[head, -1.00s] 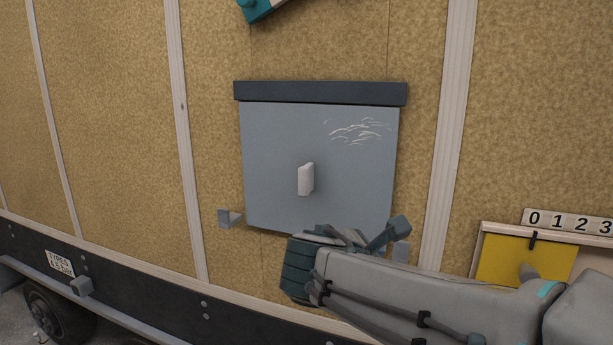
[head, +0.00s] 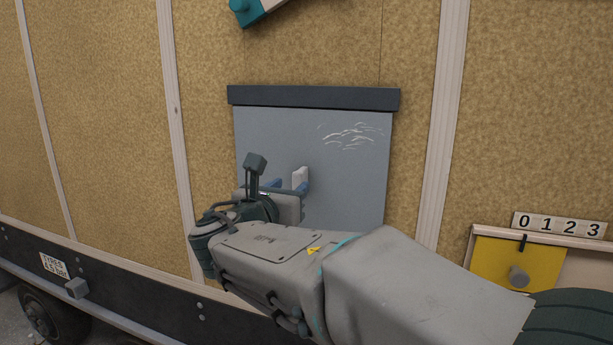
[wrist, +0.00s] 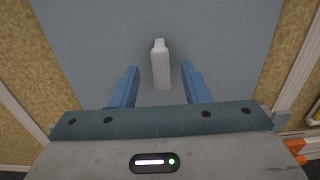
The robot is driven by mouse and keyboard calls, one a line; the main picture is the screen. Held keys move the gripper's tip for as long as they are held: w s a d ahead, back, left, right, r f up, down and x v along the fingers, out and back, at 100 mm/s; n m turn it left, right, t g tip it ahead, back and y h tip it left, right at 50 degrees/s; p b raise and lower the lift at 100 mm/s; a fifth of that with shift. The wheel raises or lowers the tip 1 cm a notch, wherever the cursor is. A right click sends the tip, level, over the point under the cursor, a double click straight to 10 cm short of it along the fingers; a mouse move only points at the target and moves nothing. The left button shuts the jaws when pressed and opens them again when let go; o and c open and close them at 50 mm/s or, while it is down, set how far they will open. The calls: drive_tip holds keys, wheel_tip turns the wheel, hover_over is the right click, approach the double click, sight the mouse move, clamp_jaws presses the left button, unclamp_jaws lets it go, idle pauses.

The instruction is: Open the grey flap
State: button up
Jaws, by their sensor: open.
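The grey flap (head: 340,155) hangs flat against the tan wall below a dark top bar, with pale scratches at its upper right. A white upright handle (head: 300,178) stands out from its middle. My gripper (head: 285,187) is in front of the flap at the handle, with its blue fingers apart. In the wrist view the handle (wrist: 161,66) stands between and slightly beyond the two blue fingers (wrist: 158,88), with a gap on each side. My arm hides the flap's lower left part and bottom edge in the head view.
A yellow panel with a round knob (head: 507,264) is at the lower right under a 0123 number strip (head: 557,225). A teal and white object (head: 258,10) is above the flap. A dark trailer rail and wheel (head: 42,315) are at lower left.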

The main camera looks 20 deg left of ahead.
sight(296, 181)
drive_tip(key=w, duration=0.5)
drive_tip(key=shift+w+d+p, duration=0.1)
drive_tip(key=shift+d+p, duration=0.15)
drive_tip(key=shift+p, duration=0.1)
clamp_jaws()
